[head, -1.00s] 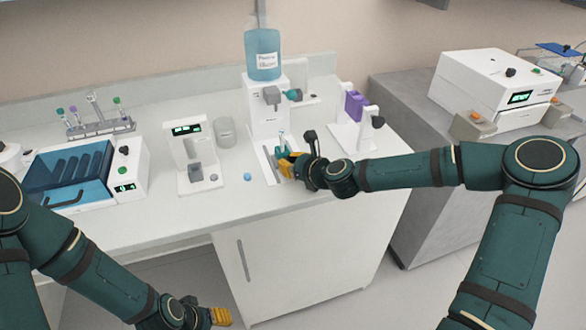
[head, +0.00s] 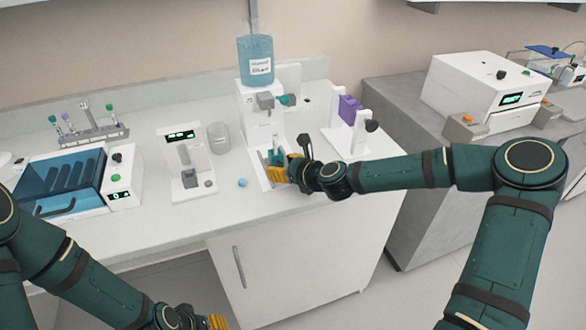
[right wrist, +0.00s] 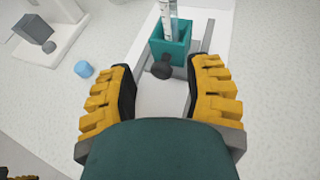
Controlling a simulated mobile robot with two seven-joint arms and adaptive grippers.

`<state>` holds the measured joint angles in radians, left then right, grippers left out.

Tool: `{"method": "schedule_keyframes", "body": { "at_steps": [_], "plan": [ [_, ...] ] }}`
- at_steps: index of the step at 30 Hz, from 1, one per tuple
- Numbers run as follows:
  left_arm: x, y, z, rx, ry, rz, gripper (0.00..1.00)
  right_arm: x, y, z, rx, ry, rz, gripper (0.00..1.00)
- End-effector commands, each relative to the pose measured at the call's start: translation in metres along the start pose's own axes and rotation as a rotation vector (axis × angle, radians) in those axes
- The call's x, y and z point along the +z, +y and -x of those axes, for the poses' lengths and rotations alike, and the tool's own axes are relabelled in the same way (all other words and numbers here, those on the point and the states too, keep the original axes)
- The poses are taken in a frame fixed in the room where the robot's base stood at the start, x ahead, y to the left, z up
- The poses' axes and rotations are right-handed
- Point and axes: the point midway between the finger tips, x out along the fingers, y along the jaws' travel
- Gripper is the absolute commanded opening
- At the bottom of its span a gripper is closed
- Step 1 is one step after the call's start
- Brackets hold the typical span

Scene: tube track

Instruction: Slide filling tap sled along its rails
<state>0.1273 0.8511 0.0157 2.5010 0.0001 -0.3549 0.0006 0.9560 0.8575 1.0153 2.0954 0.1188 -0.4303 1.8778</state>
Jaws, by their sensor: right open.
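The filling tap station (head: 247,105) is a white stand with a blue bottle (head: 255,62) on top and a grey tap (head: 265,100) on its front. Below the tap, a teal sled (right wrist: 170,45) holds clear tubes and sits on grey rails (right wrist: 205,45) on a white base. A dark round knob (right wrist: 161,70) is on the sled's near side. My right gripper (right wrist: 163,85) is open, its yellow-padded fingers apart on either side of the space just in front of the knob. It partly hides the sled in the head view. My left gripper (head: 215,322) is low at the bottom edge, partly cut off.
A blue cap (head: 242,183) lies on the counter left of the rails. A white device with a green display (head: 182,145) stands further left. A purple-holding white stand (head: 350,125) is to the right. The front counter is clear.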

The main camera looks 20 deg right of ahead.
Motion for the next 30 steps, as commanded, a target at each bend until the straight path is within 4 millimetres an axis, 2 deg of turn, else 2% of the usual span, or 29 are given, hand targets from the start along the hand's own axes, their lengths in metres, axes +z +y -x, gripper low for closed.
{"method": "schedule_keyframes", "body": {
  "at_steps": [12, 18, 24, 30],
  "plan": [
    [0.000, 0.000, 0.000, 0.000, 0.000, 0.000, 0.47, -0.001, -0.002, 0.070, -0.004, 0.001, -0.001, 0.51],
    [0.000, 0.000, 0.000, 0.000, 0.000, 0.000, 0.47, -0.001, -0.001, 0.097, -0.002, 0.000, -0.002, 0.51],
    [0.000, 0.000, 0.000, 0.000, 0.000, 0.000, 0.47, 0.000, 0.000, 0.112, 0.000, 0.000, 0.000, 0.51],
    [0.000, 0.000, 0.000, 0.000, 0.000, 0.000, 0.47, 0.000, 0.001, 0.115, 0.002, 0.001, 0.000, 0.51]
  ]
}}
